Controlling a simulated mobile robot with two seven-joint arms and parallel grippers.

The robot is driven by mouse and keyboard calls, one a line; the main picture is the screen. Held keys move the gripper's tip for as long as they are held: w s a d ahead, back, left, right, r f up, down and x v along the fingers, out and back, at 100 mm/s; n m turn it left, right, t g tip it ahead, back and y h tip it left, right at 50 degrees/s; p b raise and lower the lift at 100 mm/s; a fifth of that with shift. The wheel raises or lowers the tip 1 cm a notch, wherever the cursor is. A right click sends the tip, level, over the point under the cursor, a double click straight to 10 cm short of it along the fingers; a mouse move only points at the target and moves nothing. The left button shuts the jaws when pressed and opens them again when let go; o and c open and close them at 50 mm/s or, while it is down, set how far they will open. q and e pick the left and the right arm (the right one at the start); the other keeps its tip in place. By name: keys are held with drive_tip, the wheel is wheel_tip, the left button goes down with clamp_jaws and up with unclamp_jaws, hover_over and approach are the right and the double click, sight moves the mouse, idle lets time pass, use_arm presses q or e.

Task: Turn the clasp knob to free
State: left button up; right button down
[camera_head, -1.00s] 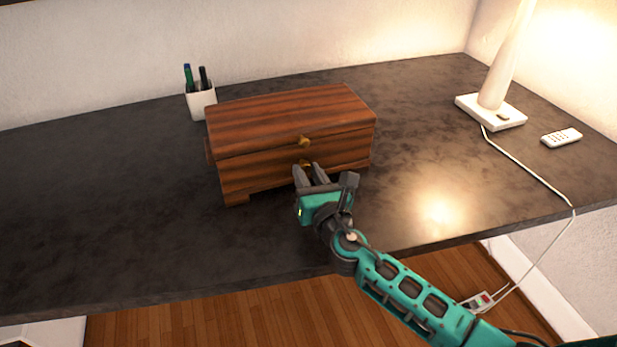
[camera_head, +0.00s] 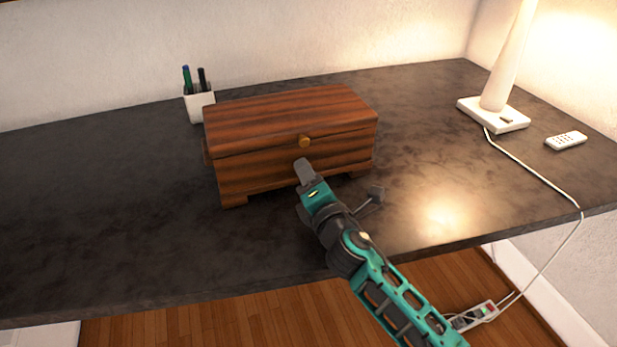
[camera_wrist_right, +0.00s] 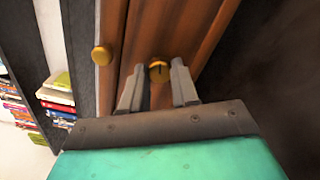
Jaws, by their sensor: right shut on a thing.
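The wooden box (camera_head: 290,105) stands closed on the dark desk. A round brass knob (camera_head: 305,141) sits on the lid's front edge; it also shows in the right wrist view (camera_wrist_right: 101,55). The lower clasp knob (camera_wrist_right: 158,70) is brass with a dark line across its face. My right gripper (camera_head: 303,166) reaches the box front and hides this knob in the head view. In the right wrist view, my right gripper's fingertips (camera_wrist_right: 158,73) are on both sides of the clasp knob, shut on it. My left gripper is out of view.
A white pen cup (camera_head: 200,105) stands behind the box's left end. A white lamp (camera_head: 492,113) and a remote (camera_head: 566,141) are at the right, with a cord (camera_head: 545,183) running over the desk edge. The desk left of the box is clear.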

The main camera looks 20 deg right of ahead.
drive_tip(key=shift+m, duration=1.6)
drive_tip(key=c, duration=0.8)
unclamp_jaws()
drive_tip(key=shift+c, duration=0.2)
drive_tip(key=s+b, duration=0.1)
drive_tip(key=s, duration=1)
drive_tip(key=shift+s+d+f, duration=0.1)
drive_tip(key=shift+s+d, duration=0.05)
drive_tip(key=shift+s, duration=0.8)
